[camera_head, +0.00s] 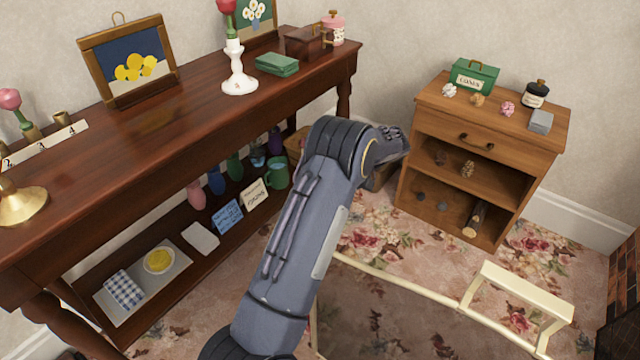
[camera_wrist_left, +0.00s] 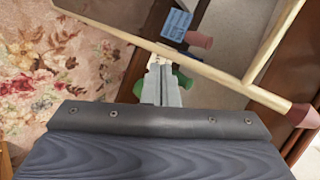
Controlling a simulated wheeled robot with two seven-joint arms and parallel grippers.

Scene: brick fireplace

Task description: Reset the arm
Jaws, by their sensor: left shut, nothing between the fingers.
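My left arm (camera_head: 310,230) rises from the bottom of the head view, reaching up and right over the carpet beside the long dark table. It bends at a dark joint; I cannot make out the fingers there. In the left wrist view my left gripper (camera_wrist_left: 162,75) is shut and empty. Its fingers line up with a pale rod (camera_wrist_left: 195,62) and a green object (camera_wrist_left: 183,80) beyond; I cannot tell how near they are. My right arm and gripper are not in view.
The dark wooden table (camera_head: 150,150) runs along the left, with frames and a white candlestick (camera_head: 239,75) on top and items on its low shelf. A small brown cabinet (camera_head: 480,150) stands right of my arm. A cream frame (camera_head: 400,285) stands in front. Floral carpet (camera_head: 375,240) shows between.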

